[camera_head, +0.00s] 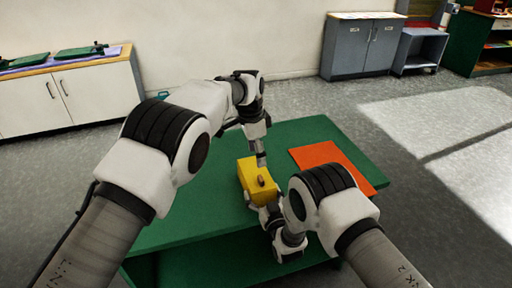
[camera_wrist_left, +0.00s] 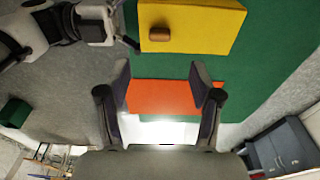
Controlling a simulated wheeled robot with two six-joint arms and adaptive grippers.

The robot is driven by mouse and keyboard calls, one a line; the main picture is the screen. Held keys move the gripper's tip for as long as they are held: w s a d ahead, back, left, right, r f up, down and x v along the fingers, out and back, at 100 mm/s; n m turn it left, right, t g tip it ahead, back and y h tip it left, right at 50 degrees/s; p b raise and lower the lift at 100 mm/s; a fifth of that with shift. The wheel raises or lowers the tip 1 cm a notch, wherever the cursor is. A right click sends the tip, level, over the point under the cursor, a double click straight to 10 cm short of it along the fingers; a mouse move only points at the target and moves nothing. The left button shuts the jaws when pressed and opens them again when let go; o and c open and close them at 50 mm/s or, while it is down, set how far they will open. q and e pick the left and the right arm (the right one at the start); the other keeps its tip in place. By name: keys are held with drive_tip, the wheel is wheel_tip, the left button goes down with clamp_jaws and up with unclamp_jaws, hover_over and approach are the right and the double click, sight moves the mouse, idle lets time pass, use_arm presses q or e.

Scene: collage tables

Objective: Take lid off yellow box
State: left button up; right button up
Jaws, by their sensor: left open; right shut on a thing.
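The yellow box (camera_head: 252,177) stands on the green table (camera_head: 215,203). A brown knob (camera_head: 261,181) is on its top, and it shows in the left wrist view (camera_wrist_left: 160,34). The seam between lid and box is not clear. My right gripper (camera_head: 268,211) is at the box's near end, shut on the yellow box; its fingertips are partly hidden in the head view. It also shows beside the box in the left wrist view (camera_wrist_left: 128,32).
An orange sheet (camera_head: 330,165) lies on the table right of the box. The table's left part is bare. White cabinets (camera_head: 75,95) stand at the back left and grey cabinets (camera_head: 362,48) at the back, away from the table.

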sight(261, 178)
use_arm(q)
drive_tip(key=f, duration=0.6)
drive_tip(key=d+f, duration=0.1)
drive_tip(key=f, duration=0.2)
drive_tip(key=shift+w+f, duration=0.2)
drive_tip(key=shift+f, duration=0.15)
use_arm(e)
drive_tip(key=shift+f, duration=0.1)
use_arm(q)
clamp_jaws()
drive_tip(key=shift+r, duration=0.15)
drive_tip(key=shift+r, duration=1)
drive_tip(key=shift+r, duration=2.05)
drive_tip(key=shift+f, duration=0.1)
use_arm(e)
drive_tip(key=o, duration=1.4)
